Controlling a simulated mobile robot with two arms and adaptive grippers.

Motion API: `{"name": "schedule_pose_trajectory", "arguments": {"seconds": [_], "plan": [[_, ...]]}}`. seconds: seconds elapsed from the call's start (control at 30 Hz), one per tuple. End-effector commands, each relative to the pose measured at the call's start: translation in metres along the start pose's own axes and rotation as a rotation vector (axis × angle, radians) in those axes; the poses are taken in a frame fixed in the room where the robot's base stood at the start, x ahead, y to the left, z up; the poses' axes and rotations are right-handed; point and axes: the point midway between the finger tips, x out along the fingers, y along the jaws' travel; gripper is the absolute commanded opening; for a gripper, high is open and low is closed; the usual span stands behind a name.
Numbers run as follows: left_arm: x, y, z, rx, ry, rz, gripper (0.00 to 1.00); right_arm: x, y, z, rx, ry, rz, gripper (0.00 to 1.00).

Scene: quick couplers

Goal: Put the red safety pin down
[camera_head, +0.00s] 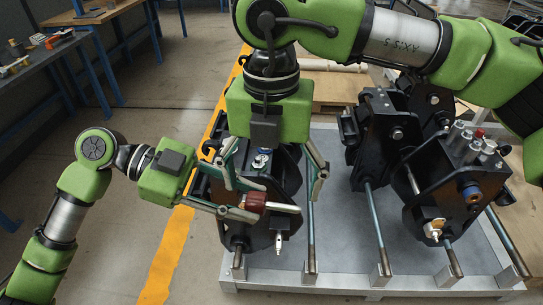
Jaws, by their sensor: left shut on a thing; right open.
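The red safety pin (256,201) is at the tips of my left gripper (247,201), which reaches in from the left and is shut on it. A pale rod extends to the right from the red part. The pin is in front of the near left black coupler (262,235); I cannot tell whether they touch. My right gripper (272,187) comes down from above over the same coupler. Its fingers are spread wide, with nothing held between them. The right gripper and its fingers hide part of the coupler.
More black couplers stand on the right of the grey metal rack (345,282), one with a red-capped fitting (480,133). A blue-legged workbench (75,42) with tools is at the far left. The floor between bench and rack is clear.

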Motion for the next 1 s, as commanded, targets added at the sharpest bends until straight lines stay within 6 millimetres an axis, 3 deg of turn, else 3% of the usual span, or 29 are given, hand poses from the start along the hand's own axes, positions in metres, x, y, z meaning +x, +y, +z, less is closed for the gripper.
{"name": "schedule_pose_trajectory", "arguments": {"seconds": [0.1, 0.3, 0.63, 0.67, 0.8, 0.87, 0.9, 0.97, 1.0], "plan": [[0.0, 0.0, 0.0, 0.0, 0.001, 0.0, 0.02, 0.019, 0.0, -0.001, -0.001, 0.002, -0.001, 0.85], [0.0, 0.0, 0.0, 0.0, 0.001, 0.0, 0.02, 0.036, 0.0, 0.0, 0.001, 0.001, 0.0, 0.85], [0.0, 0.0, 0.0, 0.0, 0.001, 0.0, 0.02, 0.04, 0.0, 0.0, 0.0, 0.0, 0.001, 0.85], [0.0, 0.0, 0.0, 0.0, 0.001, 0.0, 0.02, 0.04, 0.0, 0.0, 0.0, 0.0, 0.001, 0.8], [0.0, 0.0, -0.001, 0.0, 0.001, -0.001, 0.02, 0.04, 0.001, 0.0, 0.0, 0.0, 0.002, 0.43], [0.0, 0.0, -0.001, 0.001, 0.002, 0.0, 0.02, 0.039, 0.001, 0.0, 0.0, 0.0, 0.003, 0.41], [0.0, 0.0, -0.001, 0.001, 0.003, 0.0, 0.31, 0.039, 0.001, 0.0, 0.0, 0.0, 0.004, 0.41], [0.0, 0.0, -0.001, 0.001, 0.003, 0.0, 0.46, 0.039, 0.002, 0.0, 0.0, 0.0, 0.005, 0.41], [0.0, 0.0, -0.001, 0.001, 0.002, 0.0, 0.48, 0.039, 0.001, 0.0, 0.0, 0.0, 0.004, 0.41]]}}
